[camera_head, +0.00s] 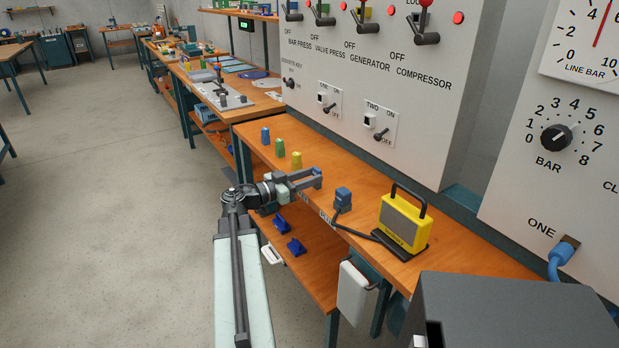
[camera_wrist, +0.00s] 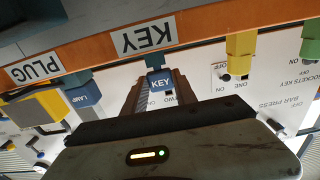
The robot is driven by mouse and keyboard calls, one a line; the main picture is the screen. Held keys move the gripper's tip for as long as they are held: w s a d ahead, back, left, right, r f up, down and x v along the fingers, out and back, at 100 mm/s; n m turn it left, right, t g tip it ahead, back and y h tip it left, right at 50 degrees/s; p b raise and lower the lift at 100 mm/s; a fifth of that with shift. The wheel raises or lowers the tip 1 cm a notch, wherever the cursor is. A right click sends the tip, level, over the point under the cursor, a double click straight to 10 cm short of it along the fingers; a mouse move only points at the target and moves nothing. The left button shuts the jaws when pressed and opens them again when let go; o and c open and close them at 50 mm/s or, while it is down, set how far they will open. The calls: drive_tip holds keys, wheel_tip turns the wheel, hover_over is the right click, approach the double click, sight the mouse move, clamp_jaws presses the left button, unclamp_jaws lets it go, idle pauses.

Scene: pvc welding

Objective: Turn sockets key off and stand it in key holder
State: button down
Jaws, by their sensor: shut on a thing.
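My gripper (camera_head: 312,176) reaches over the front edge of the orange workbench. The KEY label (camera_wrist: 148,37) on the bench edge is close to the key.
Blue, green (camera_head: 279,145) and yellow (camera_head: 296,160) pieces stand left of my gripper. A blue LAMP plug (camera_head: 343,197) and a yellow lamp (camera_head: 404,222) stand to the right. Socket switches ONE and TWO (camera_head: 380,134) are on the panel behind. Open floor lies left.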

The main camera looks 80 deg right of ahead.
drive_tip(key=shift+f+b, duration=0.4)
drive_tip(key=shift+f, duration=0.1)
drive_tip(key=c, duration=0.9)
unclamp_jaws()
drive_tip(key=v, duration=0.8)
